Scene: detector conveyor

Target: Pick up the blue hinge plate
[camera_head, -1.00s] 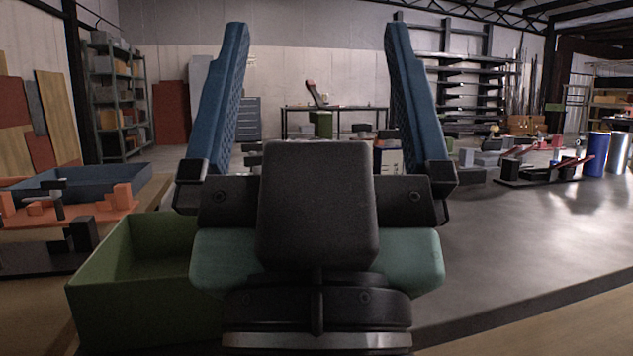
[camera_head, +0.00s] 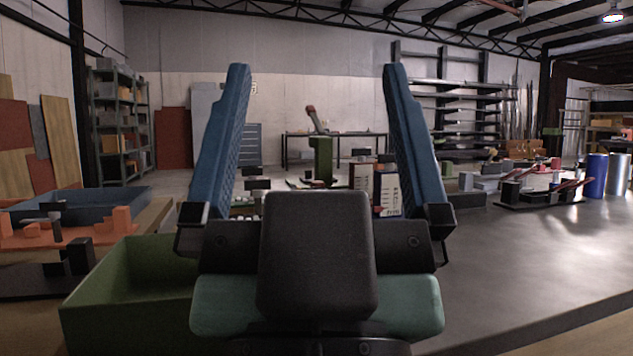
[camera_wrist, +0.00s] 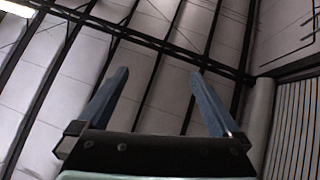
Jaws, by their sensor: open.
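My gripper (camera_head: 316,72) fills the middle of the head view, with its two blue fingers wide apart and nothing between them. In the wrist view the open fingers (camera_wrist: 158,74) point toward the upper wall and roof beams, with no work surface in sight. I cannot make out the blue hinge plate in either view. Small parts and upright cards (camera_head: 388,188) show beyond and between the fingers, partly hidden by my gripper.
A green bin (camera_head: 125,305) stands at the left front, near an orange fixture (camera_head: 75,235) and a blue tray (camera_head: 85,202). At right, the dark tabletop (camera_head: 530,245) is mostly clear. A blue cylinder (camera_head: 593,175), a silver cylinder (camera_head: 619,174) and a black fixture (camera_head: 535,202) stand farther back.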

